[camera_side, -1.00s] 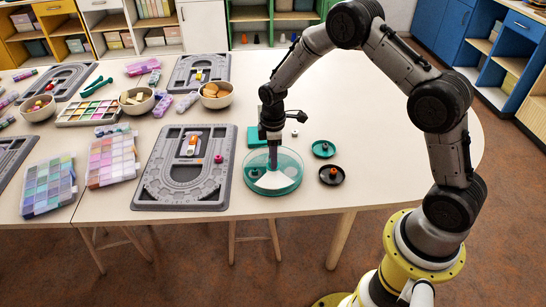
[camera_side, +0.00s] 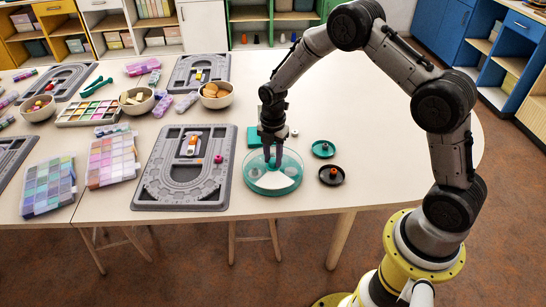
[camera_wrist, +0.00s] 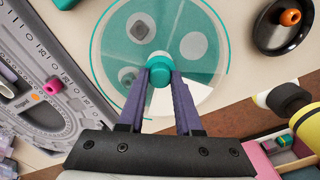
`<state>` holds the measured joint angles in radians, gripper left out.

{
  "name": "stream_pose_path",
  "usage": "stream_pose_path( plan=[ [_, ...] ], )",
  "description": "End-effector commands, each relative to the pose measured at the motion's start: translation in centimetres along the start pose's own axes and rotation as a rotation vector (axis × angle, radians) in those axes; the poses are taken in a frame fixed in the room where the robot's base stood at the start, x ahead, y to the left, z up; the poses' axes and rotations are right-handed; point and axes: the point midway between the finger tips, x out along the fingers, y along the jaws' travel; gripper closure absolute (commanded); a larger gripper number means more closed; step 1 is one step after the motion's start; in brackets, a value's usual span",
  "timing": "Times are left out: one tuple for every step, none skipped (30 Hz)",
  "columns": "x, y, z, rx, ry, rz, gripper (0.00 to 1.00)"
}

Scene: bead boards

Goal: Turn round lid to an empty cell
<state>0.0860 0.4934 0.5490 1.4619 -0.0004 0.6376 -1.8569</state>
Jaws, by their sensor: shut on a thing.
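The round lid (camera_side: 251,176) is clear with a teal rim and lies flat on a round box near the table's front edge. In the wrist view the lid (camera_wrist: 215,30) fills the top middle, with pale and dark shapes showing on or under it. A white wedge (camera_side: 268,182) shows at its front in the side view and at lower right of the knob in the wrist view. My gripper (camera_wrist: 160,76) points down over the lid's centre, its fingers shut on the teal knob (camera_wrist: 159,66). The fingers hide part of the lid.
A grey bead board (camera_side: 150,190) with a magenta bead (camera_side: 219,159) lies close on the left. A black dish (camera_side: 332,184) with an orange piece and a teal dish (camera_side: 314,150) are on the right. A flat teal piece (camera_side: 254,133) lies behind. The table's far right is clear.

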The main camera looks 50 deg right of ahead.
Motion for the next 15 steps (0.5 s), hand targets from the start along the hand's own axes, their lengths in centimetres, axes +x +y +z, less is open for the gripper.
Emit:
stream_pose_path(
  plan=[
    [-0.06,0.04,0.01,-0.045,0.000,0.001,1.00],
    [-0.06,0.04,0.00,-0.073,0.000,0.001,1.00],
    [-0.06,0.04,0.01,-0.112,0.000,0.001,1.00],
    [-0.06,0.04,0.00,-0.140,0.000,0.001,1.00],
    [-0.06,0.04,0.00,-0.168,0.000,0.001,1.00],
    [-0.06,0.05,0.00,-0.207,0.000,0.001,1.00],
    [-0.06,0.05,0.00,-0.235,0.000,0.001,1.00],
    [-0.06,0.05,0.00,-0.263,0.000,0.001,1.00],
    [-0.06,0.05,0.00,-0.302,0.000,0.002,1.00],
    [-0.07,0.06,0.00,-0.330,0.000,0.002,1.00],
    [-0.07,0.06,0.00,-0.358,0.000,0.002,1.00],
    [-0.07,0.06,0.00,-0.397,-0.001,0.002,1.00],
    [-0.07,0.07,0.00,-0.425,-0.001,0.002,1.00],
    [-0.07,0.07,0.00,-0.453,-0.001,0.002,1.00],
    [-0.08,0.07,0.00,-0.492,-0.001,0.002,1.00]
  ],
)
